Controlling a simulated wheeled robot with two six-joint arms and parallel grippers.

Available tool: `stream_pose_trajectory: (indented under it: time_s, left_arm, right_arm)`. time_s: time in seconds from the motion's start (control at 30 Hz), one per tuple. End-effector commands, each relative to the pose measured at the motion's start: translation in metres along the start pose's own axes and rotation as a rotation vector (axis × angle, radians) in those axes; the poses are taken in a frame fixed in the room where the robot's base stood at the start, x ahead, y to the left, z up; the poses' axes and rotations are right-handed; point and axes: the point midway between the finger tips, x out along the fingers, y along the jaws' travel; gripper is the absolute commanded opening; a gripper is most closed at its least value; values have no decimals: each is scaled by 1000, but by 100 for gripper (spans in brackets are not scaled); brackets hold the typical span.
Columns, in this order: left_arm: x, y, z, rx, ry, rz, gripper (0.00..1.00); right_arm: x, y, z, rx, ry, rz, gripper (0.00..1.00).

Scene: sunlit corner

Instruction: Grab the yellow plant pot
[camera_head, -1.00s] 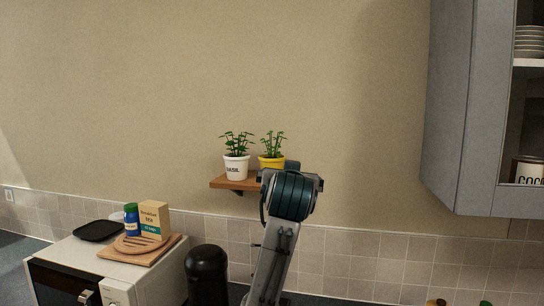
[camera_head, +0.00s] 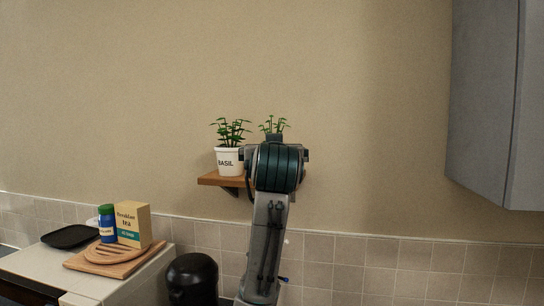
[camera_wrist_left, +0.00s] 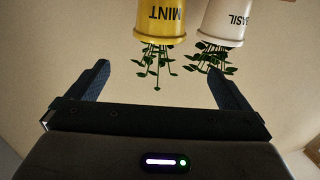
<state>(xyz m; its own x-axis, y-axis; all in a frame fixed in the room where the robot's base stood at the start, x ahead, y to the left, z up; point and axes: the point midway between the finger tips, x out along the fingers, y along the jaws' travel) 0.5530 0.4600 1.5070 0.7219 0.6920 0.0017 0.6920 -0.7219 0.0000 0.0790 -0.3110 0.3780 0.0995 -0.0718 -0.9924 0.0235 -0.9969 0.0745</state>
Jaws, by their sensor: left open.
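The yellow plant pot (camera_wrist_left: 160,20), marked MINT, is at the top of the left wrist view, which shows the scene upside down. Its green leaves hang between the fingers in that picture. In the head view my arm hides the pot, and only its leaves (camera_head: 273,126) show above the wrist. My left gripper (camera_wrist_left: 158,82) is open and empty, its two fingers apart, with the yellow pot ahead of them. In the head view its fingers are hidden behind my wrist. My right gripper is not in view.
A white pot marked BASIL (camera_head: 229,161) stands close left of the yellow one on a small wooden shelf (camera_head: 214,180). It also shows in the wrist view (camera_wrist_left: 222,22). A grey wall cabinet (camera_head: 490,100) hangs at the right. A tea box (camera_head: 133,222) stands lower left.

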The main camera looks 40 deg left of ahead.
Motion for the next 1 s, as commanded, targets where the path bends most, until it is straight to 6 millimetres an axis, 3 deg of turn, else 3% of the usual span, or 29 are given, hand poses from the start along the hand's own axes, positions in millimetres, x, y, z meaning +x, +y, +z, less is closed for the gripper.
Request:
stream_pose_trajectory:
  time_s: [0.03,0.17,0.43,0.67,1.0]
  left_arm:
    - [0,0,8,0,0,0,100]
    - [3,0,12,1,-1,-2,100]
    - [44,-1,8,4,-2,-4,100]
    - [61,0,8,1,-2,-1,100]
    - [102,1,3,3,-3,-2,100]
  right_arm:
    - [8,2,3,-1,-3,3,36]
    - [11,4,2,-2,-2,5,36]
    - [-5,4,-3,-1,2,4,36]
    - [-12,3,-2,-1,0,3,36]
    - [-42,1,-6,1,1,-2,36]
